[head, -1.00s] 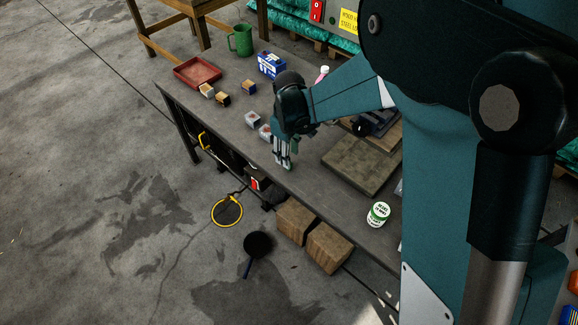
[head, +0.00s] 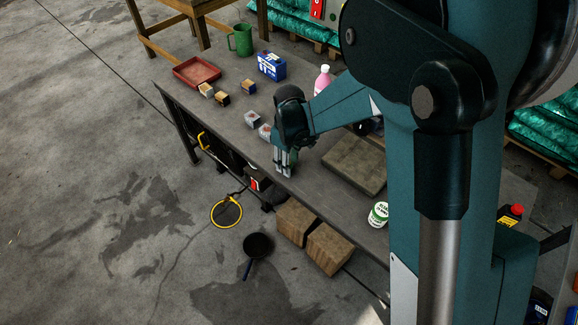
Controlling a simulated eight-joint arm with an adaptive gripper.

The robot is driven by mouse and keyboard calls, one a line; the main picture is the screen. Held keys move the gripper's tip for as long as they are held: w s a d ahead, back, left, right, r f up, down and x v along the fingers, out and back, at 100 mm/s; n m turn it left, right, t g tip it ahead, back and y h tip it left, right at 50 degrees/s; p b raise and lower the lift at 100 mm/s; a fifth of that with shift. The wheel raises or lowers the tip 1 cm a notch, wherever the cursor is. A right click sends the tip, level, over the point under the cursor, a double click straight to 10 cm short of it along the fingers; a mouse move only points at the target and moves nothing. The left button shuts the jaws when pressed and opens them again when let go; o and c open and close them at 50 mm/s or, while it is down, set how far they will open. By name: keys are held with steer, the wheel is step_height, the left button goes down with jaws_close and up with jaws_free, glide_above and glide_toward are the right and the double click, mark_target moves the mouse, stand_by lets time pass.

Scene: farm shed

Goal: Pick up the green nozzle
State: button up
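My gripper (head: 283,168) points down at the front edge of the grey workbench (head: 225,115), with its fingertips low over the bench top. A small dark green thing (head: 294,157) shows just behind the fingers, mostly hidden by them. It may be the green nozzle, but too little shows to be sure. I cannot tell whether the fingers touch it or how far apart they are.
Left of my gripper are small tins (head: 252,119), little boxes (head: 221,98), a red tray (head: 197,72), a green jug (head: 240,40) and a blue box (head: 271,65). A wooden board (head: 354,164) and white tub (head: 378,214) lie to the right.

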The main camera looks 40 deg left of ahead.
stand_by(0.4)
steer(key=c, duration=0.9)
steer(key=shift+r, duration=0.15)
steer(key=shift+r+p, duration=1.15)
steer(key=shift+r, duration=3.75)
